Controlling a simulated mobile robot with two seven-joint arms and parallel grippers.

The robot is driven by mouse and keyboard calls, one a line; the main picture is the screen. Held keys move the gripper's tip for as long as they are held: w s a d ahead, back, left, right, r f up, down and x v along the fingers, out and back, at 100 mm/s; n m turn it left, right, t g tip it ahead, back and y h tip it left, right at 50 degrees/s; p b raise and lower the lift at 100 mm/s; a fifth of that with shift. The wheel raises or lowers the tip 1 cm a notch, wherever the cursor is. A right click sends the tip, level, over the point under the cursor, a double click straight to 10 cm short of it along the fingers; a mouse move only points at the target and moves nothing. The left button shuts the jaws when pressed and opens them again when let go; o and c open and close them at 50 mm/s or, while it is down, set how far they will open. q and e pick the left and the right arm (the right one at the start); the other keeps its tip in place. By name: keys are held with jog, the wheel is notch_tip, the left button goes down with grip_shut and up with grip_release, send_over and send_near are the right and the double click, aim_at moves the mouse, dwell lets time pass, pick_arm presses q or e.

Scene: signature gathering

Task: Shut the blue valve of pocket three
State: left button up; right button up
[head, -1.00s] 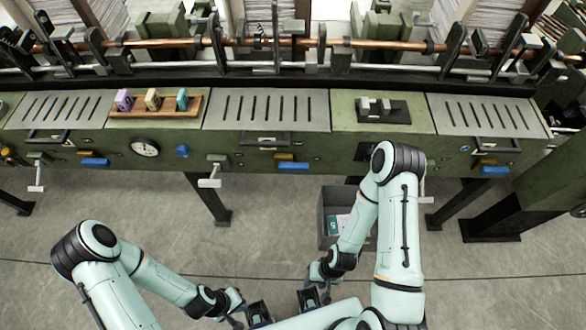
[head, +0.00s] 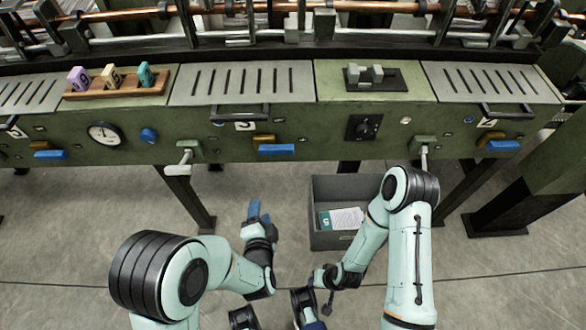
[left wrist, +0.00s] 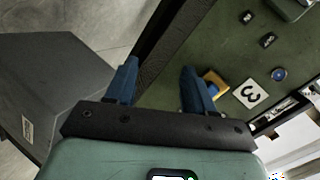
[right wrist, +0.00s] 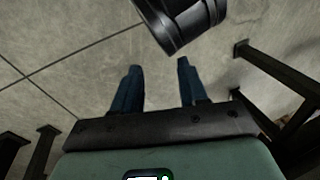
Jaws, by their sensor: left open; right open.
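The middle pocket's blue valve (head: 276,149) is a flat blue handle on a brass piece (head: 263,138), low on the green front panel. It lies level in the head view. A white number plate (head: 244,126) is above it to the left; in the left wrist view the plate reads 3 (left wrist: 250,94). My left gripper (head: 254,208) is below the panel, apart from the valve, with blue fingers pointing up toward it. In the left wrist view the left gripper (left wrist: 160,76) is open and empty; its right finger overlaps the brass piece (left wrist: 214,84). My right gripper (right wrist: 158,67) is open and empty over floor.
Similar blue valves are at left (head: 48,155) and right (head: 503,146). A grey lever (head: 182,164) sticks out left of the middle valve, another (head: 424,158) at right. A dark open bin (head: 326,190) holding a paper stands on the floor. A gauge (head: 104,134) is at left.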

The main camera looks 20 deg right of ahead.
pick_arm(q)
jog(key=s+d+r+m+t+h+b, duration=0.25)
jog(key=d+r+m+t, duration=0.2)
jog(key=d+r, duration=0.35)
jog(key=b, duration=0.2)
send_near(287, 152)
jog(key=w, duration=0.2)
jog(key=shift+m+y, duration=0.25)
jog(key=shift+m, duration=0.1)
jog(key=x, duration=0.3)
jog(key=d+b+x, duration=0.1)
jog(key=x, duration=0.2)
jog(key=shift+f, duration=0.1)
jog(key=shift+w+d+b, duration=0.2)
jog(key=shift+w+b, duration=0.15)
jog(key=shift+w, duration=0.3)
pick_arm(e)
jog(key=d+f, duration=0.3)
jog(key=f, duration=0.6)
jog(key=shift+s+d+f+m+h, duration=0.15)
jog(key=shift+s+m+h, duration=0.1)
jog(key=shift+m+h, duration=0.15)
pick_arm(q)
grip_shut()
